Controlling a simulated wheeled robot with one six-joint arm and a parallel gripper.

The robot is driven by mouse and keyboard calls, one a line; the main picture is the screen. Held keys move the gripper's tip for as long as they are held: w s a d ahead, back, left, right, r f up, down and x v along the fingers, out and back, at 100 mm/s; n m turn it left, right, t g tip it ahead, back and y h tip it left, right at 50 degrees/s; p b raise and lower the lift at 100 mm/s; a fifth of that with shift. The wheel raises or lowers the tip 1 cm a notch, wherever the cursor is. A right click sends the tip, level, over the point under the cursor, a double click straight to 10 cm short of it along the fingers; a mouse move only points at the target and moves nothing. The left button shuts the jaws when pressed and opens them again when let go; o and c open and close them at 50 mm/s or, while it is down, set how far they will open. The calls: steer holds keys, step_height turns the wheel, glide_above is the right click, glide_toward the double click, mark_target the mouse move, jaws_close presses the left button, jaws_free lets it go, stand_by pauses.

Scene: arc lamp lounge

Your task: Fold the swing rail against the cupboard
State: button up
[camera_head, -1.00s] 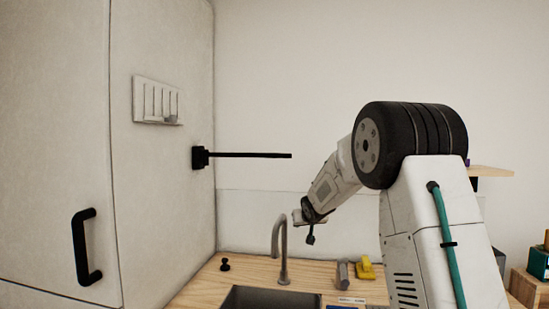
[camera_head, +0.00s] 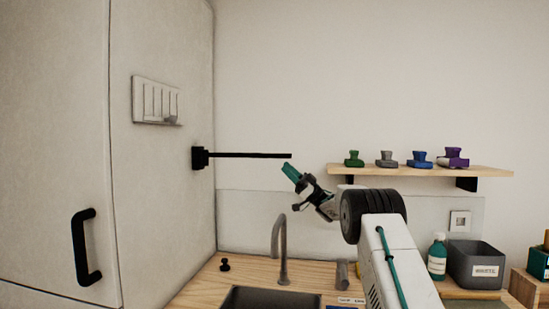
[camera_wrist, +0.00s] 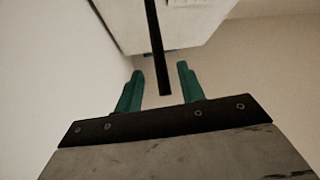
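The swing rail (camera_head: 250,155) is a thin black bar. It sticks out to the right from a black bracket (camera_head: 199,158) on the side of the pale cupboard (camera_head: 160,200), clear of the cupboard face. My gripper (camera_head: 288,168) has teal fingers and is just below and beside the rail's free end in the head view. In the wrist view my gripper (camera_wrist: 160,72) is open, its two fingers apart. The rail (camera_wrist: 155,50) runs down the picture, and its end appears between the fingers, touching neither. I cannot tell its depth relative to the fingertips.
A sink with a curved tap (camera_head: 280,245) is below the rail. A wooden shelf (camera_head: 430,169) with several coloured objects is at the right. A grey bin (camera_head: 475,265) and a teal bottle (camera_head: 437,257) stand on the counter. The wall space above the rail is clear.

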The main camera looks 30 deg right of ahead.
mark_target(274, 156)
steer(key=x, duration=0.7)
steer(key=shift+w+a+r, duration=0.15)
steer(key=shift+r, duration=0.1)
jaws_close()
